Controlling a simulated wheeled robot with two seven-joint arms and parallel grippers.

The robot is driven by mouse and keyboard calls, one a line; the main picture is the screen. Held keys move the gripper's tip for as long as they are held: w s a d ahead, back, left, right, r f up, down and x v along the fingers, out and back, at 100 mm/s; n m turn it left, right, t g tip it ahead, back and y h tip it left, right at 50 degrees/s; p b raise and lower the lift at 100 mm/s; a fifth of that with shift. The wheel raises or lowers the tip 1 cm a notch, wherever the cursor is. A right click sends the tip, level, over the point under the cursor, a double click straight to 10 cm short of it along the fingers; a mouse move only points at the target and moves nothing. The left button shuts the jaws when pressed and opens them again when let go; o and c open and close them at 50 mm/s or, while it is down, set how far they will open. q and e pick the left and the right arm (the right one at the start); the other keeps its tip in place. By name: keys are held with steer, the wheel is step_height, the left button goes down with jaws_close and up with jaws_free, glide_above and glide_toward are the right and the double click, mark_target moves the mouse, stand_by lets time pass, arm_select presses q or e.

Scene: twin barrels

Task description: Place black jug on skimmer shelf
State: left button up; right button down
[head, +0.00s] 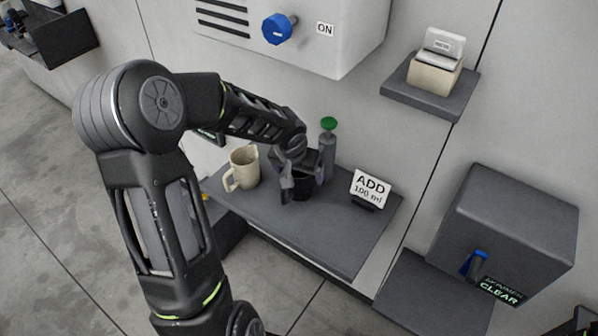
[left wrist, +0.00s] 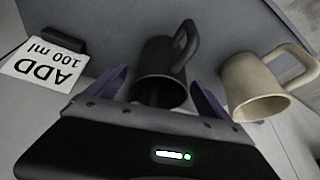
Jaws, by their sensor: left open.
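The black jug (head: 302,188) stands on the grey wall shelf (head: 330,237), partly hidden by my left gripper (head: 298,182). In the left wrist view the black jug (left wrist: 163,75) shows its dark mouth and a handle, between the two spread fingers of my left gripper (left wrist: 160,93). The fingers are open, one on each side of the jug; I cannot tell whether they touch it. The skimmer shelf (head: 430,298) is a bare dark slab at lower right, beside a grey box (head: 510,228) with a label that seems to read SKIMMER CLEAR. My right gripper is not in view.
A beige jug (head: 243,168) stands left of the black jug. A green-topped bottle (head: 327,152) stands close behind it. An ADD 100 ml sign (head: 370,188) stands to the right. A small upper shelf (head: 430,98) holds a beige block. A blue knob (head: 279,29) sticks out above.

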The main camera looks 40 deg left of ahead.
arm_select(q)
steer(key=shift+r, duration=0.1)
steer(key=shift+r, duration=0.15)
steer(key=v, duration=1.2)
steer(key=shift+p, duration=0.4)
steer(key=shift+c, duration=0.4)
